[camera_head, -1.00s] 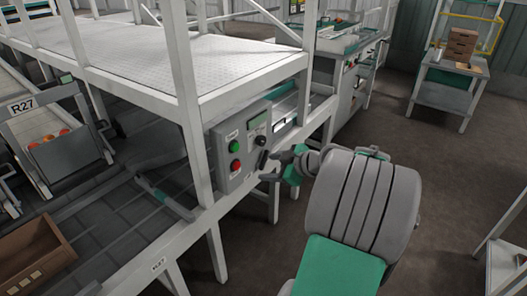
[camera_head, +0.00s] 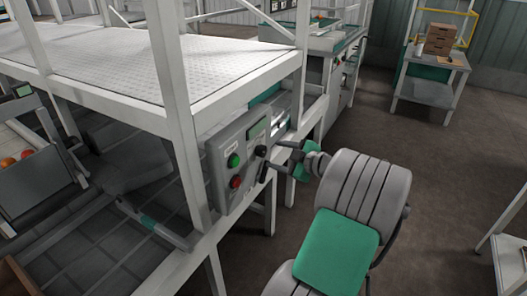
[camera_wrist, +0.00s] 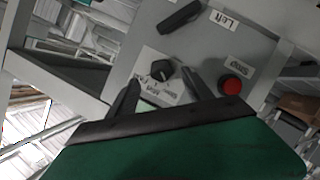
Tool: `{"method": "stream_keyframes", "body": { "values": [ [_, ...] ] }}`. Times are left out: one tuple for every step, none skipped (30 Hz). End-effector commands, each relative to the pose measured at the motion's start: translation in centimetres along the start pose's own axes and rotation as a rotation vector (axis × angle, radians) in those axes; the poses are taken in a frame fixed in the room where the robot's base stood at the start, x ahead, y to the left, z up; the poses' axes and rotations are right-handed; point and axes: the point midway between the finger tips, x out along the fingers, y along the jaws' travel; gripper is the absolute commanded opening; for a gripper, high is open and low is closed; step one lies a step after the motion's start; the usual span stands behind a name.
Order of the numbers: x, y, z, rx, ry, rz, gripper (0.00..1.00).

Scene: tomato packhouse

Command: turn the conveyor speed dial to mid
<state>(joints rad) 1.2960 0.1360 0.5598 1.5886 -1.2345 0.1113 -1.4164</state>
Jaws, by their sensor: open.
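The speed dial (camera_wrist: 162,71) is a black round knob on a pale label with marks around it, on the front of a grey control box (camera_head: 224,168). In the head view the dial (camera_head: 261,150) shows small at the box's right side, so its setting cannot be read. My gripper (camera_wrist: 164,86) is open and empty, with its two dark fingers pointing at the panel. In the wrist view the dial appears between and just beyond the fingertips; I cannot tell whether they touch it. My gripper (camera_head: 274,154) also shows in the head view, close before the dial.
A red button (camera_wrist: 232,86) sits beside the dial, and a black lever (camera_wrist: 180,16) is on the same panel. A green button (camera_head: 233,160) is on the box's left side. White frame posts (camera_head: 176,120) stand close left. Open floor lies to the right.

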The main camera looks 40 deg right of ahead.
Motion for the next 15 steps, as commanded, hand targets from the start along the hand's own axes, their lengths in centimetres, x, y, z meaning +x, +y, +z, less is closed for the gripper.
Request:
{"method": "stream_keyframes", "body": {
  "values": [
    [1.2,-0.2,-0.2,-0.002,0.005,-0.006,0.59],
    [1.9,-0.2,-0.1,-0.002,0.005,-0.006,0.59],
    [2.7,-0.2,-0.2,-0.002,0.006,-0.007,0.59],
    [3.2,-0.2,-0.2,-0.002,0.006,-0.007,0.59],
    [3.8,-0.2,-0.2,-0.003,0.005,-0.006,0.59],
    [4.3,-0.2,-0.2,-0.002,0.004,-0.005,0.59],
    [4.7,-0.1,-0.2,-0.003,0.004,-0.004,0.59],
    [4.9,-0.1,-0.2,-0.003,0.004,-0.004,0.59],
    [5.2,-0.1,-0.1,-0.002,0.002,-0.004,0.59],
    [5.3,-0.1,-0.1,-0.002,0.001,-0.003,0.59],
    [5.4,-0.1,-0.1,-0.001,0.001,-0.002,0.59],
    [5.4,0.0,-0.1,-0.001,0.0,-0.002,0.59],
    [5.4,0.0,-0.1,0.0,0.0,-0.001,0.59],
    [5.4,0.0,0.0,0.0,0.0,-0.001,0.59],
    [5.4,0.0,0.0,0.0,0.0,-0.001,0.59]
  ]
}}
